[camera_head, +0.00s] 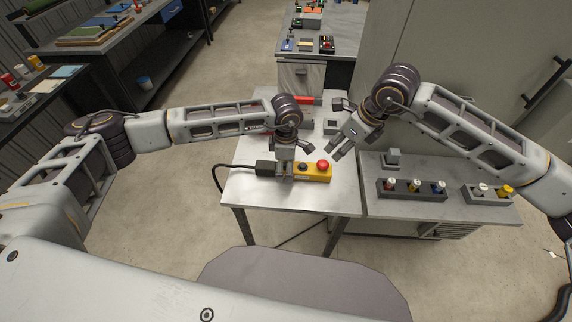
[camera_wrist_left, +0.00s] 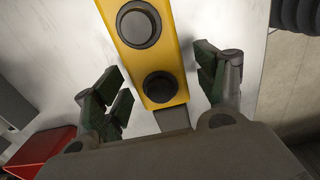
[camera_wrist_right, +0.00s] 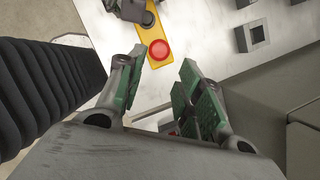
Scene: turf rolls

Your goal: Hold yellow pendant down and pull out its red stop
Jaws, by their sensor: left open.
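The yellow pendant (camera_head: 317,173) lies on the light table, with a dark cable end (camera_head: 265,168) at its left. Its red stop (camera_head: 323,164) sits on the right end and also shows in the right wrist view (camera_wrist_right: 159,49). My left gripper (camera_head: 287,172) is open over the cable-side part of the pendant. In the left wrist view its fingers stand apart on either side of the yellow body (camera_wrist_left: 186,60), which carries two dark round buttons. My right gripper (camera_head: 322,151) is open and empty, above and behind the red stop, apart from it.
A small grey box (camera_head: 332,127) and a red object (camera_head: 308,100) are farther back on the table. A side bench (camera_head: 430,208) at right holds racks with coloured pieces. The table's front edge is clear.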

